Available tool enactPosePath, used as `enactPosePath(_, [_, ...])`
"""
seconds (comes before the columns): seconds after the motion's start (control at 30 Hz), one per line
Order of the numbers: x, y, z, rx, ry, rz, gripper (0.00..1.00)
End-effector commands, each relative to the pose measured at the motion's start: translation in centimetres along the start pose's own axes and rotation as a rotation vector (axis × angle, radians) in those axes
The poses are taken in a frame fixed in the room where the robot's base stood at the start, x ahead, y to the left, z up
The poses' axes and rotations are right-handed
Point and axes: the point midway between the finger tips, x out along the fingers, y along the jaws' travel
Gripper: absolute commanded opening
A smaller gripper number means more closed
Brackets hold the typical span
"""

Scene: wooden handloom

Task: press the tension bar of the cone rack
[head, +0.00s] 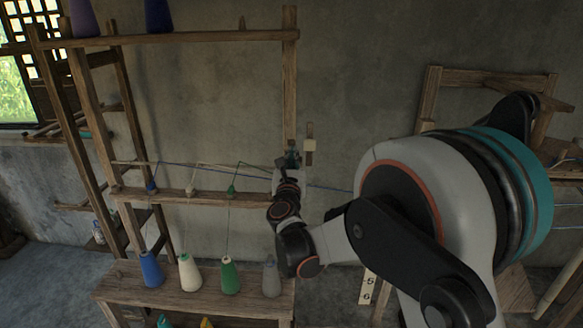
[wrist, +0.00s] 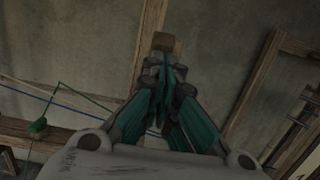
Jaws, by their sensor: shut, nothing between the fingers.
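The cone rack (head: 190,38) is a wooden frame with shelves on the left of the head view. A short upright wooden bar with a pale block (head: 310,146), likely the tension bar, is beside its right post. My gripper (head: 293,156) is at that post, just left of the pale block. In the wrist view my gripper (wrist: 164,66) is shut and empty, with teal-lined fingers. A brown wooden block (wrist: 168,42) shows just beyond the fingertips. I cannot tell whether they touch it. The fingers hide what lies directly below it.
Blue (head: 151,269), cream (head: 189,272), green (head: 229,275) and grey (head: 271,279) cones stand on the lower shelf. Threads run past the middle rail (head: 165,195) to the right. Another wooden frame (head: 490,78) stands at the right, behind my arm.

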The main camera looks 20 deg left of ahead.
Motion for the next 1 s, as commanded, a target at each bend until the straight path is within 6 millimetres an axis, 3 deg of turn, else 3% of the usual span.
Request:
enactPosePath(0.1, [1.7, 0.0, 1.7, -0.001, -0.001, -0.001, 0.00])
enactPosePath(0.4, [4.7, 0.0, 3.5, 0.001, 0.000, 0.000, 0.00])
enactPosePath(1.0, [5.8, 0.0, 4.2, -0.003, -0.002, -0.001, 0.00])
